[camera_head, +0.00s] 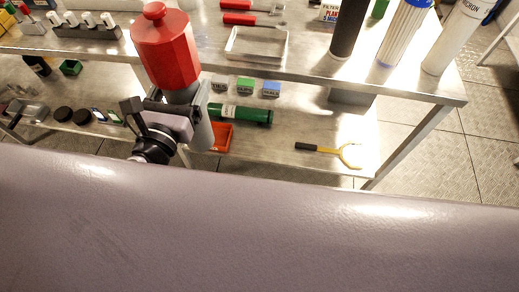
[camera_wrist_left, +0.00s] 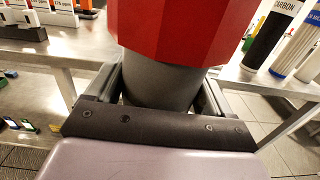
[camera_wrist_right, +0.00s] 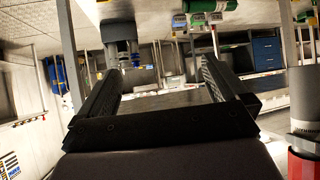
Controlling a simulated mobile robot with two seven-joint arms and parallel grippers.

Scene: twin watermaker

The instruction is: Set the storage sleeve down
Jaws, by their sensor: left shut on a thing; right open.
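The storage sleeve seems to be the grey cylinder (camera_head: 197,133) under a red faceted, knobbed top (camera_head: 166,50); I cannot tell whether both are one piece. It is upright at the bench's front edge in the head view. My left gripper (camera_head: 183,108) is shut around the grey cylinder, just below the red part. In the left wrist view the grey cylinder (camera_wrist_left: 158,82) sits between both fingers and the red part (camera_wrist_left: 180,30) hides the space beyond. My right gripper (camera_wrist_right: 160,85) is open and empty; grey and red parts (camera_wrist_right: 305,95) show at its right.
The steel bench top (camera_head: 300,62) carries a metal tray (camera_head: 256,46), red-handled tools (camera_head: 250,12) and tall filter cartridges (camera_head: 405,35). Bare bench shows right of the tray.

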